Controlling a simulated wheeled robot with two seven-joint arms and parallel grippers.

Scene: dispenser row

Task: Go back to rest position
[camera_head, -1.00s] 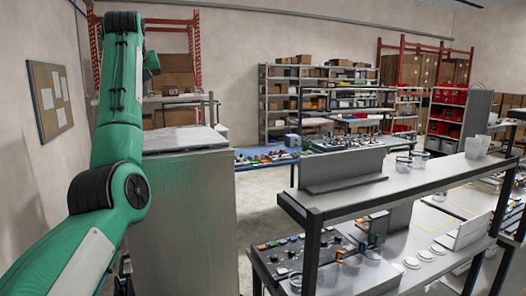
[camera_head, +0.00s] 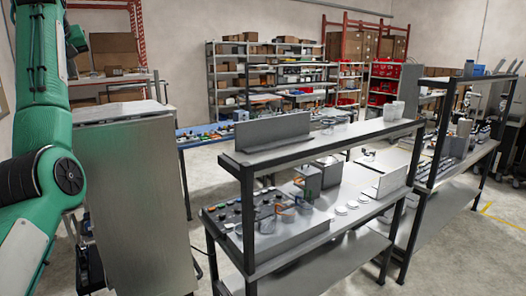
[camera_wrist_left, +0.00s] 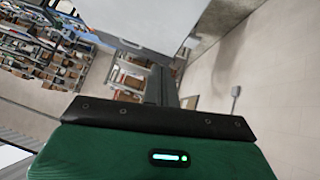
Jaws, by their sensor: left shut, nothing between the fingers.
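My left arm (camera_head: 42,90) stands raised along the left edge of the head view, with its upper part cut off by the frame. A small green and dark end part, which looks like my left gripper (camera_head: 75,42), shows just right of the arm's upper link. It is well above the grey cabinet and touches nothing. In the left wrist view the dark fingers of the left gripper (camera_wrist_left: 162,82) are together, with nothing between them. My right gripper is in neither view.
A tall grey cabinet (camera_head: 135,200) stands close beside my left arm. A two-level workbench (camera_head: 330,138) with switches and small parts is in front. A blue table (camera_head: 192,139) and shelves (camera_head: 225,85) stand behind. Bare floor shows at the lower right.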

